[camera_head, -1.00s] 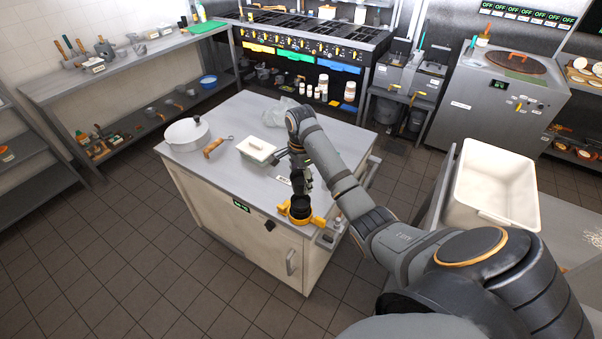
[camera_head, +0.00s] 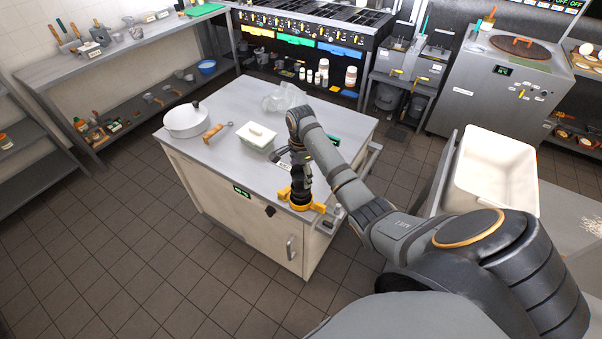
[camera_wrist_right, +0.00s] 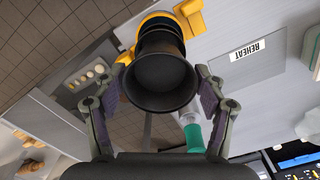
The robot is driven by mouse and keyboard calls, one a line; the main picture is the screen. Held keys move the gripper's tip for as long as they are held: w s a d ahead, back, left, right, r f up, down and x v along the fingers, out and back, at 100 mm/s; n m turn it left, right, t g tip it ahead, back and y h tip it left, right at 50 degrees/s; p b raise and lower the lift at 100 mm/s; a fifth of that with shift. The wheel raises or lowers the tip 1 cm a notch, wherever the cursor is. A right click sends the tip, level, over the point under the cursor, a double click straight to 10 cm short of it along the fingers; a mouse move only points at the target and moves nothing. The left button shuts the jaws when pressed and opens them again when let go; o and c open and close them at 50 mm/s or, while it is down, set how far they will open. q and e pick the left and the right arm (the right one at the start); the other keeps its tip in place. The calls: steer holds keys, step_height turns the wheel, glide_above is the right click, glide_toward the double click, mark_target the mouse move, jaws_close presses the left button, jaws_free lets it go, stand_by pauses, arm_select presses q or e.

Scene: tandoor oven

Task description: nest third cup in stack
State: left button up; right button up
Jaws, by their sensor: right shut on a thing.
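My right gripper (camera_head: 301,181) points down at the front right corner of the cabinet top. It is shut on a black cup (camera_wrist_right: 163,75), with one finger on each side of it in the right wrist view. The held cup is right over the yellow holder (camera_head: 317,207), lined up with the dark cup stack there. No clear gap shows between cup and stack, but how deeply it sits inside is hidden. The yellow holder also shows behind the cup in the right wrist view (camera_wrist_right: 190,17). My left gripper is not in view.
On the cabinet top (camera_head: 228,162) stand a white pot (camera_head: 186,122), a wooden-handled tool (camera_head: 213,132), a lidded white container (camera_head: 258,138) and a clear bag (camera_head: 285,97). A white bin (camera_head: 492,175) stands to the right. Tiled floor lies open in front.

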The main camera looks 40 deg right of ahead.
mark_target(301, 177)
steer(key=shift+f+b, duration=0.6)
steer(key=shift+f, duration=1.5)
steer(key=o, duration=1.3)
steer(key=shift+c, duration=0.2)
steer(key=shift+r+p, duration=0.65)
steer(key=shift+r, duration=3.45)
